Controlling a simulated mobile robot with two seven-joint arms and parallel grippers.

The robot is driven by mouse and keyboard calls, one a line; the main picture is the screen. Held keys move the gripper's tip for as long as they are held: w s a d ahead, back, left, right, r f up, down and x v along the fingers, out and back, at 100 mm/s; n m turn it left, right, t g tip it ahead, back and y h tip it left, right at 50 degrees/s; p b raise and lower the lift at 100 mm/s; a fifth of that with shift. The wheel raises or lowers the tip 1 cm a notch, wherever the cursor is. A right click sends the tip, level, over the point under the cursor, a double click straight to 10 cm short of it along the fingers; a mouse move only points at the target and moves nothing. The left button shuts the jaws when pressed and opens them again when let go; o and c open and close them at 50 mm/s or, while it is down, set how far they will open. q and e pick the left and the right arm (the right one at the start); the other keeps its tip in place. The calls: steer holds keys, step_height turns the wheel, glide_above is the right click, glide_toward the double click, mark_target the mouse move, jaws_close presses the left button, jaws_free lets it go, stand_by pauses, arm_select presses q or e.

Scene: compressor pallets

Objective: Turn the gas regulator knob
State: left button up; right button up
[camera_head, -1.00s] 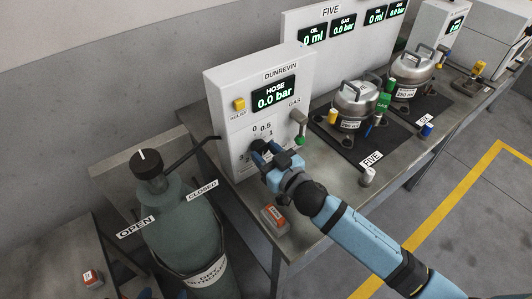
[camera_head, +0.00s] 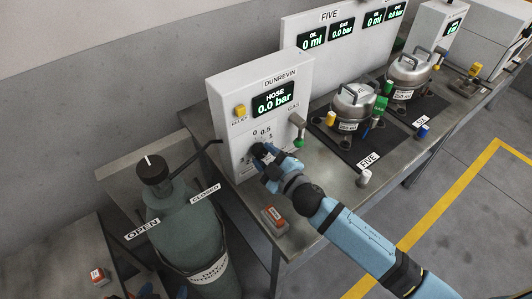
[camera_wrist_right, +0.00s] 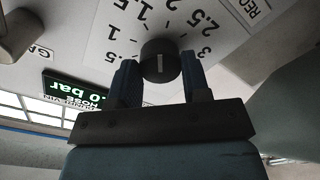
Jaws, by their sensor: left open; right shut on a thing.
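The gas regulator knob (camera_wrist_right: 160,60) is black and round with a white mark, set in a printed scale on the white DUNREVIN panel (camera_head: 232,90). My right gripper (camera_head: 260,152) is shut on the knob; in the right wrist view its two blue fingers (camera_wrist_right: 160,80) stand on either side of it. In the head view the gripper largely hides the knob. The HOSE display (camera_head: 273,98) reads 0.0 bar. Only blue bits of my left gripper (camera_head: 163,292) show at the bottom edge; it is open, away from the panel.
A green gas cylinder (camera_head: 185,235) with a black top knob (camera_head: 153,168) stands left of the bench, between OPEN and CLOSED labels. A yellow button (camera_head: 240,111) and a green-tipped gas fitting (camera_head: 298,130) flank the scale. A red-and-white block (camera_head: 274,220) lies near the bench edge.

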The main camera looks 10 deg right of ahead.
steer(key=n, duration=0.2)
steer(key=shift+n+p, duration=0.35)
steer(key=shift+n, duration=0.05)
steer(key=n, duration=0.2)
steer(key=shift+n+p, duration=0.3)
steer(key=shift+n, duration=0.1)
steer(key=n, duration=0.4)
steer(key=shift+p, duration=0.4)
steer(key=shift+n, duration=1.4)
steer(key=o, duration=0.9)
